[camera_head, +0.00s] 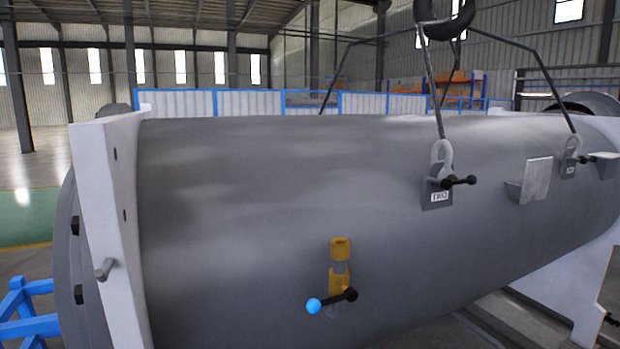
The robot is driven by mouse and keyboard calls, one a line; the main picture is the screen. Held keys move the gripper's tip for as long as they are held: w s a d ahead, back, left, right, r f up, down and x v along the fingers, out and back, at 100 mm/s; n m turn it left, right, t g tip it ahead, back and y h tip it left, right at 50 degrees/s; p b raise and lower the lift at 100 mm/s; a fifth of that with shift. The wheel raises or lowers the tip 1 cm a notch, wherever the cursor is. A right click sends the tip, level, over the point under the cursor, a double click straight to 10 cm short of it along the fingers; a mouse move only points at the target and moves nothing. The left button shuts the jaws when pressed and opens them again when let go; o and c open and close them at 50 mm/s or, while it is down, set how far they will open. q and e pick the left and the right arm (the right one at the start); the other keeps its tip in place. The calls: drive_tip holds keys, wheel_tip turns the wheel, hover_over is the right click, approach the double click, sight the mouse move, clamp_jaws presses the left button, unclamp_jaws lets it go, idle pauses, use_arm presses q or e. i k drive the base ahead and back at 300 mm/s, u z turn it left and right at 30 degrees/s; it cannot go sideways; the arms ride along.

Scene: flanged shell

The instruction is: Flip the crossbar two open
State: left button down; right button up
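A large grey cylindrical shell (230,210) lies on its side across the view. A black crossbar with knobbed ends (459,181) sits at a grey shackle (441,160) on the shell's upper side. The small white label (439,197) under it seems to read "TWO". A second, smaller black crossbar (578,160) sits at another shackle farther right; its label is too small to read. On the shell's front, a yellow fitting (340,249) has a black handle (345,296) with a light blue ball (313,306) at its left end. Neither gripper is in view.
Dark sling rods (432,90) rise from the shackles to a black ring (444,20) overhead. A white flange plate (108,220) stands at the shell's left end. Grey brackets (536,179) stick out at right. A blue frame (30,325) is at lower left.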

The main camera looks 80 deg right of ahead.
sight(462, 181)
drive_tip(key=z, duration=0.05)
drive_tip(key=k, duration=0.4)
drive_tip(key=z, duration=2.85)
